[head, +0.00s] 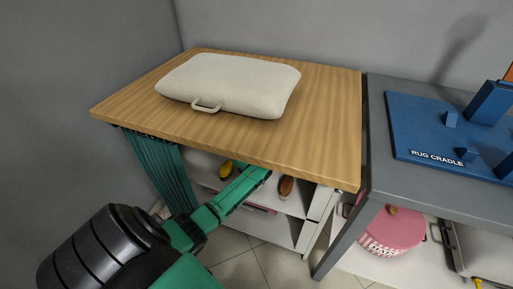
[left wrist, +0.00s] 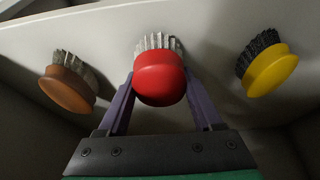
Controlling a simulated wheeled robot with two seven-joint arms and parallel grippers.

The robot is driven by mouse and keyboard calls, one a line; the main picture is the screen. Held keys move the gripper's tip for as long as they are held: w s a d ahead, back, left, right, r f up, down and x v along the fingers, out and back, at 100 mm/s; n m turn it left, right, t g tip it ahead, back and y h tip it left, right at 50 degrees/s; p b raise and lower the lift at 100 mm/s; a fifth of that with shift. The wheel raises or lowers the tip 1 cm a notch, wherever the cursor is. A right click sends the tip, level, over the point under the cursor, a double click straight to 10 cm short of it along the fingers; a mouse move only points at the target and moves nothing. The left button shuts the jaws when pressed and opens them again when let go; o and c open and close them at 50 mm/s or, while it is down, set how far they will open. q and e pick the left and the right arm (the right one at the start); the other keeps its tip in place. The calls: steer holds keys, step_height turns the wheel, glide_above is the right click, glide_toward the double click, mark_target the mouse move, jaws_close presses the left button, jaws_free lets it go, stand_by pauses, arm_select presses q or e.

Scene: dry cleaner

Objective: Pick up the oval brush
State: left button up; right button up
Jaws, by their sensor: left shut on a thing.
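My left gripper (head: 258,174) reaches under the wooden table top into the white shelf unit. In the left wrist view its purple fingers (left wrist: 160,82) are shut on a red brush (left wrist: 160,70) with pale bristles, one finger on each side. The brush looks rounded and is still close to the pale shelf surface; I cannot tell if it touches. A brown brush (left wrist: 67,90) and a yellow brush with dark bristles (left wrist: 268,70) lie on either side, apart from the fingers. In the head view the brown brush (head: 286,187) and yellow brush (head: 226,169) show, but the red one is hidden. My right gripper is out of view.
The wooden table top (head: 325,130) overhangs the shelf and carries a cream cushion (head: 230,82) with a handle. A green curtain (head: 160,170) hangs at the left. At the right, a grey bench (head: 378,110) holds a blue rug cradle (head: 410,115); a pink basket (head: 390,232) is below.

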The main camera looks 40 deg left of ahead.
arm_select(q)
steer(key=s+d+p, duration=0.2)
steer(key=s, duration=0.5)
steer(key=s+d+p, duration=0.1)
steer(key=s+d, duration=0.2)
steer(key=s, duration=0.5)
steer(key=shift+s+p, duration=0.2)
steer(key=shift+p, duration=0.2)
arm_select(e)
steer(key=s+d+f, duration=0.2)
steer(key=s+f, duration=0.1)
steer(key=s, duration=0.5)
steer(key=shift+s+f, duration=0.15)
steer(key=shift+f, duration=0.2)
